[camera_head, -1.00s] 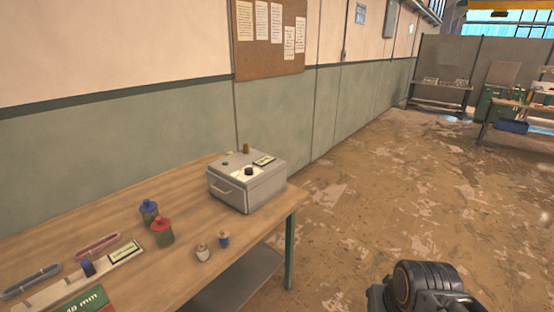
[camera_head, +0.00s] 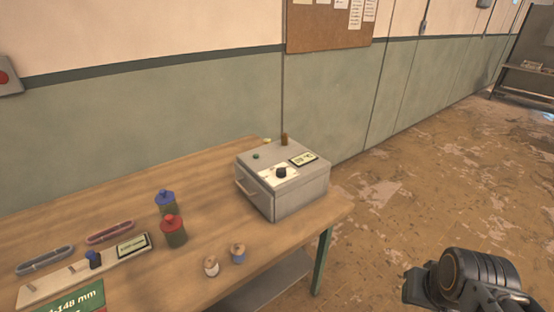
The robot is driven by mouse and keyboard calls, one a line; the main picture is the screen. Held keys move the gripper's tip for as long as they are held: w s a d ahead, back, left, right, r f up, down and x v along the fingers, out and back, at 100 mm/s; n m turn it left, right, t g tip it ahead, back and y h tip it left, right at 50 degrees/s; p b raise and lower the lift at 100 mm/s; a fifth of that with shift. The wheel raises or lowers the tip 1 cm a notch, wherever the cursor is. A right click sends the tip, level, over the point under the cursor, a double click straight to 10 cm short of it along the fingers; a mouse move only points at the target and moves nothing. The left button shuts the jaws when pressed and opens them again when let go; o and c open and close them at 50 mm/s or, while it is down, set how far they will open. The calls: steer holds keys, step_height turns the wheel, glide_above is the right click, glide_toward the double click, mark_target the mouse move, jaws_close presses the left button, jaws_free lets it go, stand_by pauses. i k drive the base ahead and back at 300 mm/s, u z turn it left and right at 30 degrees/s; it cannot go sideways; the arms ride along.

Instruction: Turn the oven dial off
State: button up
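The oven (camera_head: 298,199) is a grey metal box near the right end of the wooden table. Its black dial (camera_head: 281,172) sits on a pale label on the sloped top. A small display (camera_head: 303,159) lies beside the dial, and a green button or lamp (camera_head: 256,156) is at the left of the top. A handle (camera_head: 246,191) is on its front left face. The dial's pointer is too small to read. Part of my arm shows at the lower right, well apart from the oven. My gripper's fingers cannot be made out.
On the table (camera_head: 110,220) stand a blue-capped jar (camera_head: 166,204), a red-capped jar (camera_head: 173,232) and two small bottles (camera_head: 238,254). A long gauge (camera_head: 85,268) and two trays lie at the left. The floor (camera_head: 400,215) right of the table is clear.

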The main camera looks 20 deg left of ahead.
mark_target(282, 172)
steer(key=u, duration=0.75)
steer(key=i, duration=1)
steer(key=u, duration=0.9)
